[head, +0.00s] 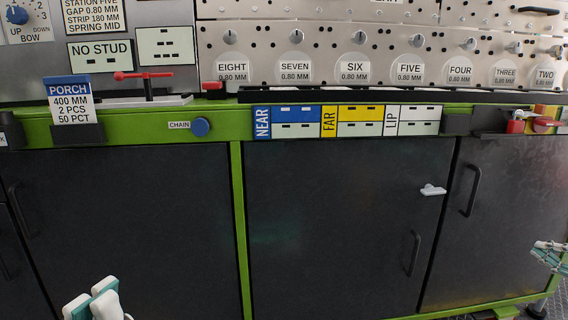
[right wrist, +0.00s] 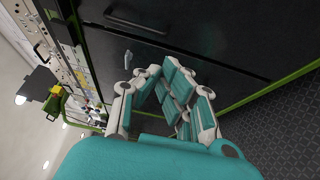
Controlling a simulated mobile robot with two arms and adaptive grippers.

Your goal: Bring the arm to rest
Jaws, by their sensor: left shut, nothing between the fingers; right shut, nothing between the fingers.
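My left gripper (head: 92,301) shows at the bottom edge of the head view, left of centre, with white and teal fingers. It is shut and empty, low in front of the dark cabinet doors. My right gripper (head: 549,254) is cut off by the right edge of the head view, in front of the right cabinet door. In the right wrist view its teal finger pads (right wrist: 172,82) are shut with nothing held, apart from the cabinet. Most of both arms is out of view.
A green-framed bench with dark doors (head: 340,220) spans the head view. Door handles (head: 470,190) and a white latch (head: 432,190) stick out. Above are a PORCH card (head: 70,100), a red toggle clamp (head: 143,76) and a blue knob (head: 200,127). Dark floor (right wrist: 280,130) lies clear.

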